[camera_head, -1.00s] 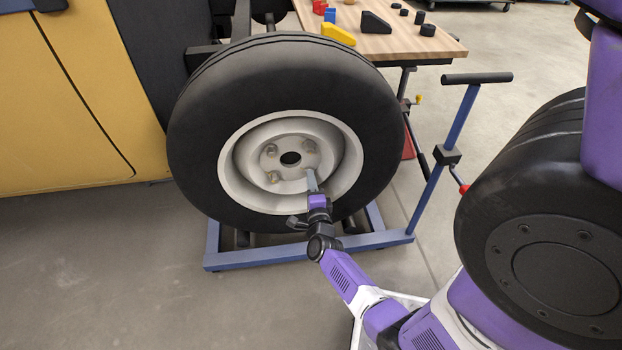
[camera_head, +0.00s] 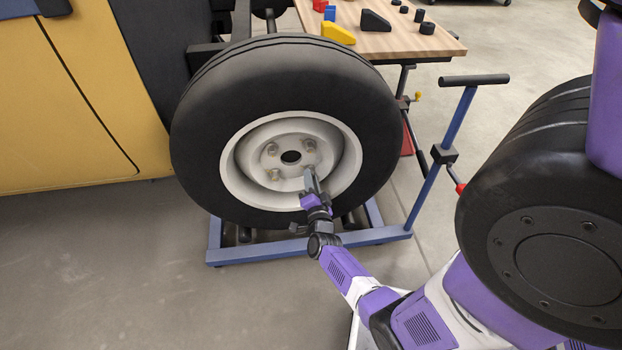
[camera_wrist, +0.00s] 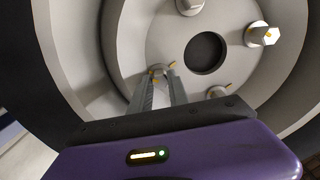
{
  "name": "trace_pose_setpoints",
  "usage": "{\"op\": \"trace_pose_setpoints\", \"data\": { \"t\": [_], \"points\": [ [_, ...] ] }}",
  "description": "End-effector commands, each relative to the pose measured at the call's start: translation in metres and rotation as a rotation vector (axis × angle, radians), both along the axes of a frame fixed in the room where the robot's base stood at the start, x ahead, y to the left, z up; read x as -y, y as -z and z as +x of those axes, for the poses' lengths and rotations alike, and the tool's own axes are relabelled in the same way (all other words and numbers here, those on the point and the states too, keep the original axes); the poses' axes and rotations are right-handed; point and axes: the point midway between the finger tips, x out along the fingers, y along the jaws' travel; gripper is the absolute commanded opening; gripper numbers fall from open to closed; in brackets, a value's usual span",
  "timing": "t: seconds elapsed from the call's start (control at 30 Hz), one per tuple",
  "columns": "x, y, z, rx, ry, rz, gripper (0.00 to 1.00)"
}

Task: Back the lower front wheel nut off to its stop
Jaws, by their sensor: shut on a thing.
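The wheel (camera_head: 290,75) has a black tyre and a pale steel rim with a dark centre hole and several nuts round it. My gripper (camera_head: 309,178) reaches up to the lower right of the hub in the head view. Its fingers are closed on the lower right wheel nut (camera_wrist: 160,70), whose end with yellow marks shows between the fingertips in the wrist view. The fingers hide most of this nut in the head view. Other nuts sit at the upper left (camera_head: 272,149), upper right (camera_head: 309,145) and lower left (camera_head: 274,174) of the hub.
A blue wheel dolly (camera_head: 260,254) with an upright handle stands under and beside the wheel. A wooden workbench (camera_head: 390,42) with blocks is behind. A yellow vehicle body (camera_head: 70,110) is at the left. The floor at front left is clear.

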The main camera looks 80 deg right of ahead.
Motion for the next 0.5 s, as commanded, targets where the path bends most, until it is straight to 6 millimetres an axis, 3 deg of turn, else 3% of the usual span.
{"op": "trace_pose_setpoints", "data": {
  "t": [0.4, 0.43, 0.5],
  "points": [
    [-0.0003, 0.0007, -0.0003, -0.009, 0.0, -0.002, 0.0],
    [-0.0003, 0.0007, -0.0003, -0.009, 0.0, -0.002, 0.27],
    [-0.0002, 0.0007, -0.0003, -0.008, 0.0, -0.002, 0.41]
  ]
}}
